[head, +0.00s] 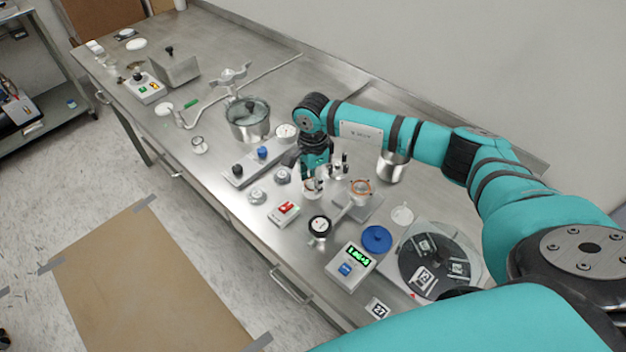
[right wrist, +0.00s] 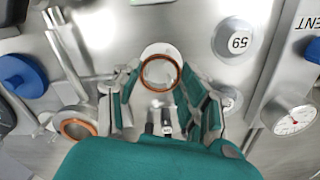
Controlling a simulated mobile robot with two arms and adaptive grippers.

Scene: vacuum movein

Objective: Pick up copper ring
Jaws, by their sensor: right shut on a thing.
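My right gripper (head: 314,180) hangs over the steel bench. In the right wrist view, the gripper (right wrist: 160,84) is shut on a copper ring (right wrist: 178,74), which sits between its fingertips. In the head view this ring (head: 313,187) shows only as a small orange rim under the fingers. A pale disc lies behind the ring in the wrist view; I cannot tell how high the ring is above it. A second copper-coloured ring (head: 361,186) sits on a steel fitting right of the gripper; it also shows in the wrist view (right wrist: 77,129). My left gripper is out of view.
A red-switch box (head: 284,213), a round gauge (head: 319,225) and a green-display box (head: 350,266) stand in front. A blue disc (head: 376,239) and a dark turntable (head: 436,262) are at right. A steel cup (head: 393,166) and lidded pot (head: 248,119) stand nearby.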

